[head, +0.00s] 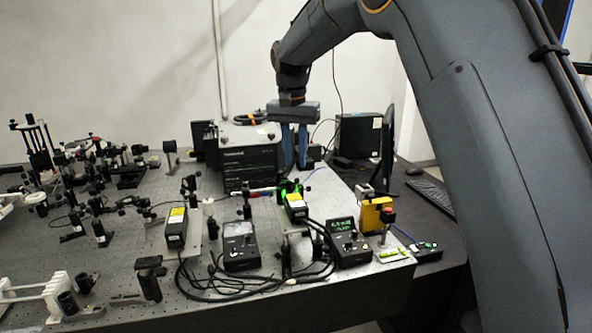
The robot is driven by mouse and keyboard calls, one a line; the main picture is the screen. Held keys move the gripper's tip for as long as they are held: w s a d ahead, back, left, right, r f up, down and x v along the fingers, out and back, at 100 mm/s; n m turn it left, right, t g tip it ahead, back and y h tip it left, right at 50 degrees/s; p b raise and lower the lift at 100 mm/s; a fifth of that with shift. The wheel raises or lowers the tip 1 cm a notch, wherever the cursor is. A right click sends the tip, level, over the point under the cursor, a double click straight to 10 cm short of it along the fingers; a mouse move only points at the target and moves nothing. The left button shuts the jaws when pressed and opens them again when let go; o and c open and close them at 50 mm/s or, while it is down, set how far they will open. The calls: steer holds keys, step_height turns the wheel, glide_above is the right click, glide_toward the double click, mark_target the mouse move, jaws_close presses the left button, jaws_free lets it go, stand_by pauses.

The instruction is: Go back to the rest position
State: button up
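My gripper (295,165) hangs with its fingers pointing down over the back right part of the bench, from my arm that reaches in from the right. Its two blue-grey fingers stand apart with a narrow gap and hold nothing that I can see. The fingers are just right of a black box-shaped instrument (250,165) in the picture. I cannot tell whether they touch anything behind or below them. The fingertips are small and hard to make out against the dark parts there.
The perforated optical bench (150,270) carries many mounts on the left. Two controllers with displays (240,245) (349,243) and loose cables lie in front.

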steer(key=shift+r, duration=0.2)
steer(key=s+d+f+n, duration=0.2)
steer(key=s+d+f, duration=0.8)
steer(key=s+d, duration=0.3)
steer(key=s+d+f, duration=0.4)
steer(key=s, duration=0.5)
steer(key=s+d+f+n+b, duration=0.1)
steer(key=s+d+f, duration=0.3)
steer(key=s, duration=0.6)
steer(key=shift+f+n+y, duration=0.2)
steer(key=shift+n+y, duration=0.1)
steer(key=shift+o, duration=0.3)
